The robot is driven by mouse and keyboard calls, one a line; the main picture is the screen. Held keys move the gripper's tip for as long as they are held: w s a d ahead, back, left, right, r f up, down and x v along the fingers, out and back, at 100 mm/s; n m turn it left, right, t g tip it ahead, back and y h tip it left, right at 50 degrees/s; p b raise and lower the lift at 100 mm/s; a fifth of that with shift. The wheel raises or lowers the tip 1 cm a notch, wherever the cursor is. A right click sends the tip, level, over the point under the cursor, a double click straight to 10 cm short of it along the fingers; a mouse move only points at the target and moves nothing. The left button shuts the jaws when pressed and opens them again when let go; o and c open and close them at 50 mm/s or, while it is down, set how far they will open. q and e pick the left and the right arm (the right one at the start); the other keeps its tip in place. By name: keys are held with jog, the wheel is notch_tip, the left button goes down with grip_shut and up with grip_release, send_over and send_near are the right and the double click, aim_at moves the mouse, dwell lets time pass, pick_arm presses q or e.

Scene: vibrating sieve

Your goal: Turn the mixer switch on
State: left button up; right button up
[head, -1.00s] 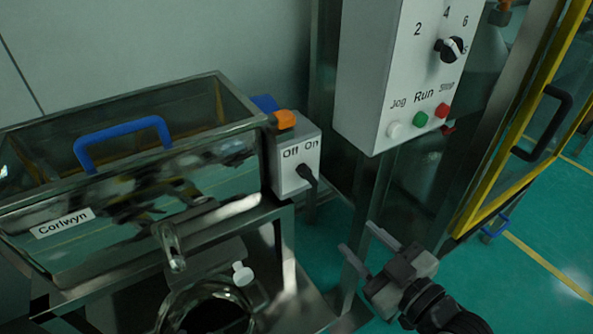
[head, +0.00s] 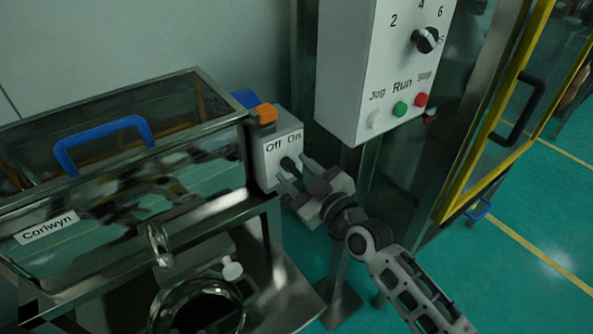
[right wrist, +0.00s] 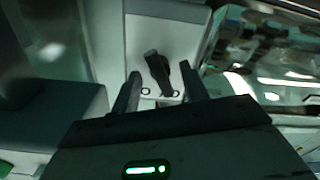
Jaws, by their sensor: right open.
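The switch box (head: 270,153) is white with the labels Off and On and stands at the right end of the clear-lidded machine. Its black lever switch (head: 288,163) is on the front face under the labels. My right gripper (head: 292,165) is open at the switch, coming from the lower right. In the right wrist view, the black switch (right wrist: 156,68) stands between the two open fingers of the gripper (right wrist: 160,72). I cannot tell whether a finger touches it. My left gripper is not in view.
A control panel (head: 345,95) with a dial and Jog, Run and Stop buttons hangs right of the switch box. The machine (head: 110,210) with a blue handle (head: 104,142) fills the left. A yellow-framed door (head: 485,135) is at the right.

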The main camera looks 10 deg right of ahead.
jog(key=shift+w+a, duration=0.1)
jog(key=shift+w, duration=0.05)
grip_shut()
